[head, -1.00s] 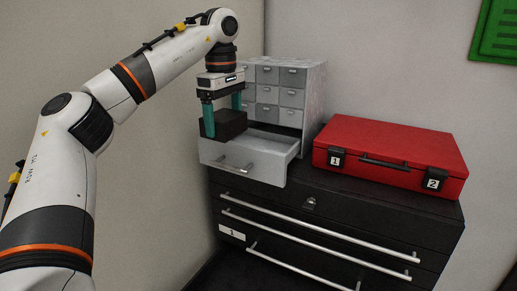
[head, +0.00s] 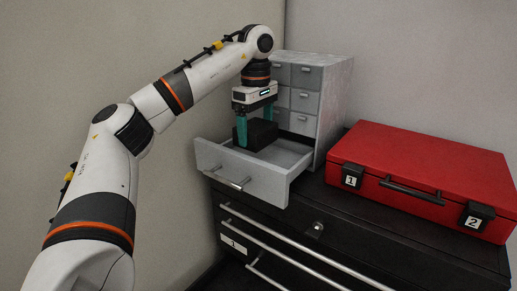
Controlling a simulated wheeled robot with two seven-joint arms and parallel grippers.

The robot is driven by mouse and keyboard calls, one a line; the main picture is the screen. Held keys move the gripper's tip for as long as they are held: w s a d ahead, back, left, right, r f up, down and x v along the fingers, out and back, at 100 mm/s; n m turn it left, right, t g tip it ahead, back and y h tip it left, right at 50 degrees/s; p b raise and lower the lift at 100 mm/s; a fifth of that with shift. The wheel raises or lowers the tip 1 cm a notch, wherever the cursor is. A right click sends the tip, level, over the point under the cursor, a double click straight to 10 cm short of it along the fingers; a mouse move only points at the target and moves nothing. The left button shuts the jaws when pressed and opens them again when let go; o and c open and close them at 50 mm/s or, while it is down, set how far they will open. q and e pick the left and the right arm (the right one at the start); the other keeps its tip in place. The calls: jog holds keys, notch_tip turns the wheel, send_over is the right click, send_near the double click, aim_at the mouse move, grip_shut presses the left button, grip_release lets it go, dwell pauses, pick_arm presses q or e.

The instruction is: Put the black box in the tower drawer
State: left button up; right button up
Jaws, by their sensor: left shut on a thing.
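The black box (head: 261,133) is between the teal fingers of my left gripper (head: 255,126), which is shut on it. The box is inside the outline of the open bottom drawer (head: 237,171) of the grey tower (head: 334,100), toward its left and back. The drawer's right part shows bare floor. My right gripper is not in view.
A closed red case (head: 440,160) with latches marked 1 and 2 lies to the right of the tower. Both stand on a black tool cabinet (head: 290,226) with long metal handles. A wall rises close behind and to the left.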

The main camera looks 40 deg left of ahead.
pick_arm(q)
jog(key=shift+s+f, duration=0.2)
jog(key=shift+f, duration=0.45)
jog(key=shift+w+f, duration=0.15)
jog(key=shift+f, duration=0.1)
jog(key=f, duration=0.2)
jog(key=shift+w+d+f, duration=0.1)
jog(key=shift+w+f, duration=0.15)
jog(key=shift+f, duration=0.15)
jog(key=shift+s+f, duration=0.2)
jog(key=shift+f, duration=0.25)
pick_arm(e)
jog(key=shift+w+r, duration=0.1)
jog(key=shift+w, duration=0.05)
pick_arm(q)
jog(key=shift+w, duration=0.1)
jog(key=o, duration=0.9)
jog(key=shift+f, duration=0.1)
jog(key=shift+c, duration=0.2)
